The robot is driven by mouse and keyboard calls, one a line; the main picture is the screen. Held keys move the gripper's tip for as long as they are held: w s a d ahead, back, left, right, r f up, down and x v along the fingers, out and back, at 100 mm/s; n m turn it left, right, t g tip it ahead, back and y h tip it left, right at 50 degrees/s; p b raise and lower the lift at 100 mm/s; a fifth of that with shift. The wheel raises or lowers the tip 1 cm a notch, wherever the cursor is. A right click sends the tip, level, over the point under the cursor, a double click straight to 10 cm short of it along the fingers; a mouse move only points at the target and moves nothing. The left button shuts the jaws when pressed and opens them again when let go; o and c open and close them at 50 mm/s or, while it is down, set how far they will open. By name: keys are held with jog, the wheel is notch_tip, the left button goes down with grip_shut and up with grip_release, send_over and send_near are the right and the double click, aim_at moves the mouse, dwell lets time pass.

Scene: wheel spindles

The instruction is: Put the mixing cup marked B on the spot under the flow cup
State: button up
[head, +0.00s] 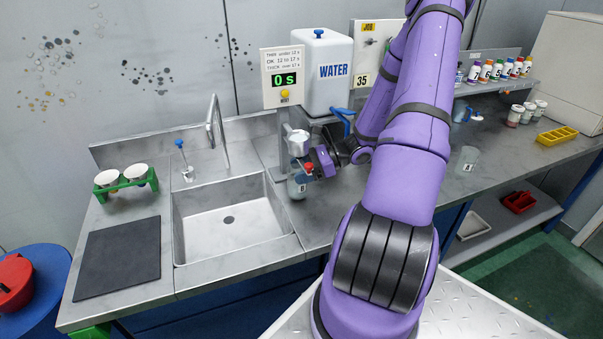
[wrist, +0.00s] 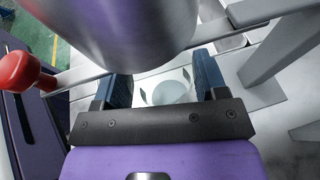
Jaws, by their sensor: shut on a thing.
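My gripper (head: 308,175) reaches in from the right below the metal flow cup (head: 298,141), on its stand beside the sink. It is shut on a clear mixing cup (head: 296,190) with a small label that looks like B. The cup is upright, low under the flow cup, partly hidden by the gripper. In the wrist view my gripper's blue-padded fingers (wrist: 165,85) stand on either side of the pale cup (wrist: 176,87). The flow cup (wrist: 112,28) looms close above them. The spot is hidden, and I cannot tell whether the cup's base touches the surface.
A red knob (wrist: 20,70) is close to the left of my gripper. The sink (head: 232,222) is left of the stand. Another labelled clear cup (head: 467,160) stands on the right counter. A timer (head: 285,80) reads 0 s beside the water tank (head: 327,75).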

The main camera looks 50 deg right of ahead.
jog(key=shift+d+f, duration=0.2)
jog(key=shift+f, duration=0.4)
jog(key=shift+s+f, duration=0.1)
jog(key=o, duration=1.2)
jog(key=shift+o, duration=0.2)
jog(key=shift+d, duration=0.15)
jog(key=v, duration=1.2)
